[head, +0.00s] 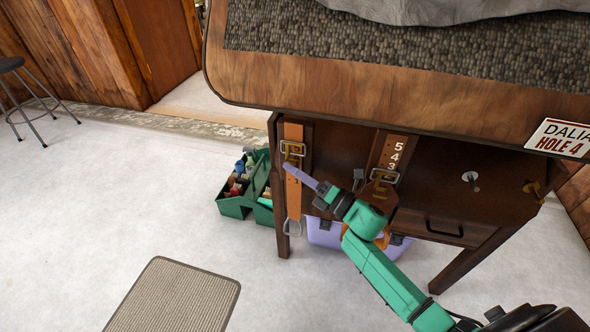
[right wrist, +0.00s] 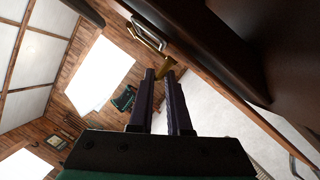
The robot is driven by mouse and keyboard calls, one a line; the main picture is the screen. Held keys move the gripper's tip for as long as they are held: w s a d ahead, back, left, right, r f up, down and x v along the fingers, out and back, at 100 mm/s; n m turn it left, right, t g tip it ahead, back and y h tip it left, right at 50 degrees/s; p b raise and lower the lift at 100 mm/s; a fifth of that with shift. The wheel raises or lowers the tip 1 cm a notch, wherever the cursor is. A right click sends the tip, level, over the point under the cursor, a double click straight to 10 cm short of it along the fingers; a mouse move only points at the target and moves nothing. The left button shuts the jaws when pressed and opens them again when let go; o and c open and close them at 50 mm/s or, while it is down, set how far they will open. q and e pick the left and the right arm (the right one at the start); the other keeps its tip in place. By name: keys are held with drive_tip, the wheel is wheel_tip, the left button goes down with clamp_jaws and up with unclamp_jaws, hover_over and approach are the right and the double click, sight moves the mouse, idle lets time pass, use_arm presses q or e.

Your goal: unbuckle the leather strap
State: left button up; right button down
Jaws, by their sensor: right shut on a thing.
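The orange-brown leather strap (head: 293,192) hangs down the left of the wooden cabinet's front, with a metal ring at its lower end. A metal buckle (head: 283,148) with a brass-coloured prong sits near its top. My right gripper (head: 287,167) reaches in from the right, its purple fingers at the strap just below the buckle. In the right wrist view, the fingers (right wrist: 166,78) are closed on the brass-coloured prong (right wrist: 165,66), beside the silver buckle frame (right wrist: 146,36). How the strap runs through the buckle is too small to tell. My left gripper is out of view.
A second strap with numbers (head: 396,148) and a buckle is right of my gripper. A lilac box (head: 325,236) stands beneath the cabinet, and a green toolbox (head: 234,208) on the floor at left. The wooden top (head: 300,85) overhangs the front.

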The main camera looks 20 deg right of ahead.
sight(289, 149)
use_arm(q)
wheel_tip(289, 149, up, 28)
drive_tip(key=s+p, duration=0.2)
drive_tip(key=p, duration=2.6)
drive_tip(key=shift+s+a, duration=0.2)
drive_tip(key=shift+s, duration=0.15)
use_arm(e)
wheel_tip(289, 149, up, 10)
drive_tip(key=s+a+m+g+h, duration=0.1)
drive_tip(key=m+g, duration=0.4)
drive_tip(key=m, duration=1)
drive_tip(key=shift+s+a+f+m+g+h, duration=0.15)
drive_tip(key=shift+s+a+m+g+h, duration=0.2)
drive_tip(key=shift+s+h, duration=0.35)
drive_tip(key=c, duration=1.1)
unclamp_jaws()
drive_tip(key=shift+o, duration=0.7)
drive_tip(key=shift+w, duration=0.1)
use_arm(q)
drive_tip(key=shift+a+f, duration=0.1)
use_arm(e)
drive_tip(key=v, duration=1.4)
